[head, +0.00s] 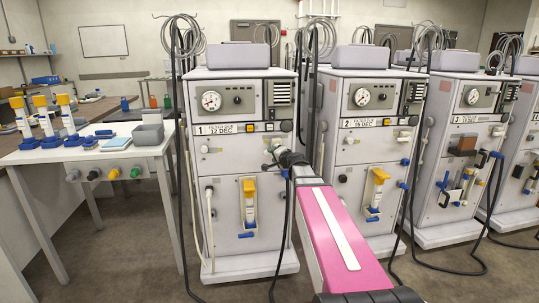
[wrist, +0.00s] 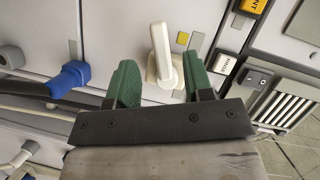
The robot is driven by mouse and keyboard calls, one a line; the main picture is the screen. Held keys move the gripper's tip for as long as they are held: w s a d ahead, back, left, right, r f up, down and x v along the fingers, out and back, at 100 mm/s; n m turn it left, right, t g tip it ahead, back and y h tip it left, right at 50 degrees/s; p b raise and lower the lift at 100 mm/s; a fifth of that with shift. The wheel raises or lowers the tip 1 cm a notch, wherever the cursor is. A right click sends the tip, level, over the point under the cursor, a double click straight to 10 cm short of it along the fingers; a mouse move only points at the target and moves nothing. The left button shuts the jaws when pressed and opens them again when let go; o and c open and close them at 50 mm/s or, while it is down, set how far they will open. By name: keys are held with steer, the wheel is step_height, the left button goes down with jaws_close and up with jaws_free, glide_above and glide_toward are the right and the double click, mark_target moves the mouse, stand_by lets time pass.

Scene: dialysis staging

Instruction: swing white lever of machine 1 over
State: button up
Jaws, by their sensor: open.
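Machine 1 (head: 225,170) is the leftmost pale grey cabinet, with "1" on its label strip. In the wrist view the white lever (wrist: 161,48) stands out from the panel on a round white base, its arm pointing to the top of the picture. My gripper (wrist: 160,64) is open, with one green finger on each side of the lever and a visible gap to both. In the head view my gripper (head: 277,157) is at the right of machine 1's front, below the button row, and largely hides the lever there.
A blue connector (wrist: 69,78) is left of the lever in the wrist view, and a ribbed vent (wrist: 286,103) is at the right. Dark hoses hang beside machine 1. Machine 2 (head: 362,150) stands to its right. A white table (head: 100,151) with bottles stands at left.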

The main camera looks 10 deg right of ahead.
steer(key=v, duration=0.4)
steer(key=shift+s+d, duration=0.1)
steer(key=shift+s, duration=0.05)
